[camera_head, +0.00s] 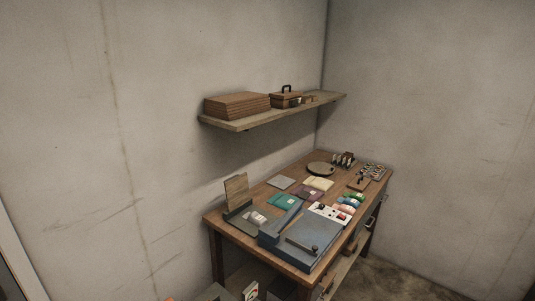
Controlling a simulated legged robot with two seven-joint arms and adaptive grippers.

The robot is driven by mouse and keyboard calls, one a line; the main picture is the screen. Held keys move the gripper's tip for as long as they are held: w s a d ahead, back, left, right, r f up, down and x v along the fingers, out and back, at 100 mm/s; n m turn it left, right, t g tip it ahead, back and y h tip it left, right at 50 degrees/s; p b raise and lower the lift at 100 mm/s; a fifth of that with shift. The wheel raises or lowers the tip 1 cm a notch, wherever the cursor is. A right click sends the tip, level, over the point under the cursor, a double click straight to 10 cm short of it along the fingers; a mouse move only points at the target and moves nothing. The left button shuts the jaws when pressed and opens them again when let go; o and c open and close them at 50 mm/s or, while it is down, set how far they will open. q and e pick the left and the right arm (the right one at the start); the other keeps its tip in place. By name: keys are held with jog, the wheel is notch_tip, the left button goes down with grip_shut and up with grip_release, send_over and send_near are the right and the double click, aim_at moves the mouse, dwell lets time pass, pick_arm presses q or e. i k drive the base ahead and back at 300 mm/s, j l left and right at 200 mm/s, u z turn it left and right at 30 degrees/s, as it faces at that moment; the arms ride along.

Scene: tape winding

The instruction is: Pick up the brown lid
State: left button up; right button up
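No separate brown lid stands out clearly. A small brown box (283,101) with a dark handle on its top sits near the middle of the wall shelf; whether its top is a loose lid I cannot tell. A larger flat brown box (237,105) sits left of it on the shelf. A round dark disc-like object (320,168) lies toward the back of the workbench below; it is too small to identify. Neither of my grippers shows in the head view.
The wooden workbench (262,185) stands in the room corner under the shelf (244,124). A blue-grey machine (303,241) fills its front end. Green packets, coloured rolls and small tools crowd the top. Bare floor (400,280) shows at the lower right.

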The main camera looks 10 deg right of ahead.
aim_at(359, 183)
jog(key=i+l+u, duration=0.15)
jog(key=l, duration=0.45)
jog(key=i+l+u, duration=0.15)
jog(key=l, duration=0.45)
jog(key=i+l+u, duration=0.1)
jog(key=l, duration=0.5)
jog(key=i+l+u, duration=0.15)
jog(key=l, duration=0.5)
jog(key=i+l+u, duration=0.15)
jog(key=l, duration=0.45)
